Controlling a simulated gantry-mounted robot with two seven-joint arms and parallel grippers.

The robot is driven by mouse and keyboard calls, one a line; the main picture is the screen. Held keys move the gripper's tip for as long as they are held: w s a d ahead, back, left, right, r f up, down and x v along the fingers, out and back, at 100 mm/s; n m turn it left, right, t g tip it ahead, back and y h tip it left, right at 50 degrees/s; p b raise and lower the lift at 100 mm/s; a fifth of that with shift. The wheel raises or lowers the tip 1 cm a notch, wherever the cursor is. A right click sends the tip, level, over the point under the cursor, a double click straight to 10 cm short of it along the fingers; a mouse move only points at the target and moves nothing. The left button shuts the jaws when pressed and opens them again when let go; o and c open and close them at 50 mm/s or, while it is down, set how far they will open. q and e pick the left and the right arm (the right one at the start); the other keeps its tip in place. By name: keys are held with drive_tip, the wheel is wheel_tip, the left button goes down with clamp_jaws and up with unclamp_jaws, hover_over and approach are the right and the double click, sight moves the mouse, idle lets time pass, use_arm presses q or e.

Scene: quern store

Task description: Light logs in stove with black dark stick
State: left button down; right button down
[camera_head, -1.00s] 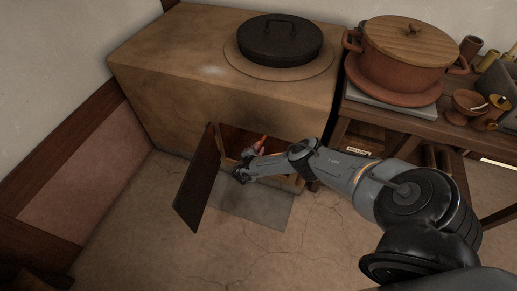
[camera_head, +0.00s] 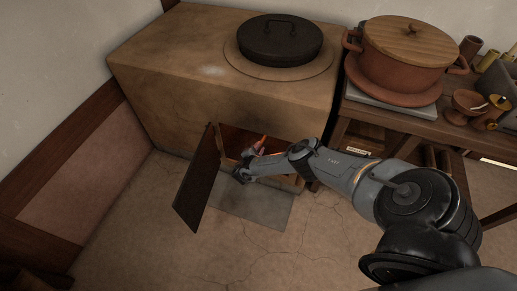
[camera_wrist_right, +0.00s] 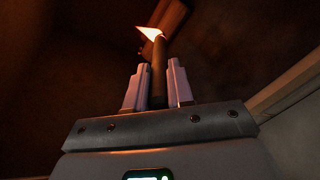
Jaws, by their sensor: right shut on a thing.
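The stove (camera_head: 160,85) is a tan block with its dark door (camera_head: 199,185) swung open at the lower front. My right gripper (camera_head: 254,153) is at the stove opening (camera_head: 234,137). In the right wrist view my right gripper (camera_wrist_right: 157,85) is shut on a dark stick (camera_wrist_right: 158,72), which points up and away between the fingers. My left gripper is not in view.
A black lidded pan (camera_head: 279,42) sits on the stove top. A wooden table (camera_head: 385,120) to the right holds a terracotta pot (camera_head: 405,58) and small cups. A grey slab (camera_head: 245,203) lies on the open floor before the stove.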

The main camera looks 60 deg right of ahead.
idle(0.4)
drive_tip(key=shift+a+r+p, duration=0.3)
drive_tip(key=shift+a+p, duration=0.2)
drive_tip(key=shift+p, duration=0.1)
drive_tip(key=p+v, duration=0.9)
drive_tip(key=v, duration=0.6)
drive_tip(key=shift+s+f, duration=0.1)
drive_tip(key=shift+f, duration=0.05)
